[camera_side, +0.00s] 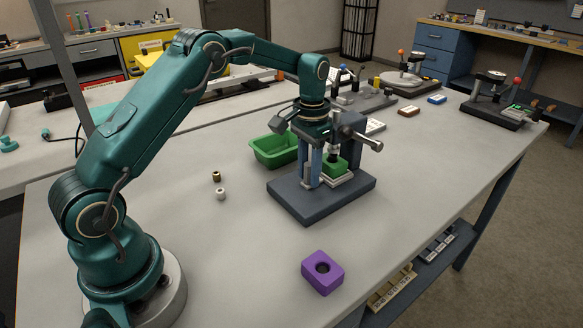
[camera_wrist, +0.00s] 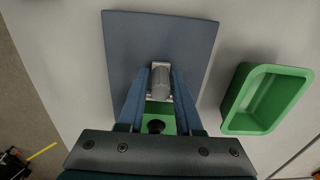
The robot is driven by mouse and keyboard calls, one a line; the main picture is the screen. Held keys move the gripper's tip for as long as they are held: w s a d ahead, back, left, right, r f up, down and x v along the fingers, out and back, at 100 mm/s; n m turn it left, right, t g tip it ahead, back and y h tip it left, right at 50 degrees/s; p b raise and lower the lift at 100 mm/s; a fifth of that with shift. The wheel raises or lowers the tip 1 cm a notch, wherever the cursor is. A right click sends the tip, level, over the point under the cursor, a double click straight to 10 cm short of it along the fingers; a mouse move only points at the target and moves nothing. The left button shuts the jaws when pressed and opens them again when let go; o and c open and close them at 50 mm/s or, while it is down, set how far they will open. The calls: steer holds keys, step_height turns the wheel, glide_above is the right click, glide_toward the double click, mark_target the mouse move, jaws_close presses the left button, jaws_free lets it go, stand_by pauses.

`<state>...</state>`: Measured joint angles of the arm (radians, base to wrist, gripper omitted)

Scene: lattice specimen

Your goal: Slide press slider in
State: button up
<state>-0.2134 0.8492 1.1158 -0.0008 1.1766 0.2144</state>
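The press stands on a dark slate base plate (camera_side: 300,205), which also shows in the wrist view (camera_wrist: 125,40). A green block (camera_side: 337,167) with a dark round part above it sits on a pale seat in the press; the block shows between my fingers in the wrist view (camera_wrist: 160,107). A grey metal cylinder (camera_wrist: 160,82) lies between my fingertips. I cannot tell if this is the slider. A grey bar with a round end (camera_side: 372,146) sticks out at the press's right. My gripper (camera_wrist: 160,73) is over the press, its blue fingers flanking the cylinder; contact is unclear.
A green bin (camera_side: 259,158) stands behind and left of the press. Two small cylinders, brown (camera_side: 216,176) and white (camera_side: 221,195), stand to the left. A purple block (camera_side: 322,279) with a hole lies in front. More fixtures stand behind; the front left table is clear.

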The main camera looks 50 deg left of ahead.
steer(key=shift+o, duration=0.7)
steer(key=shift+r, duration=2.75)
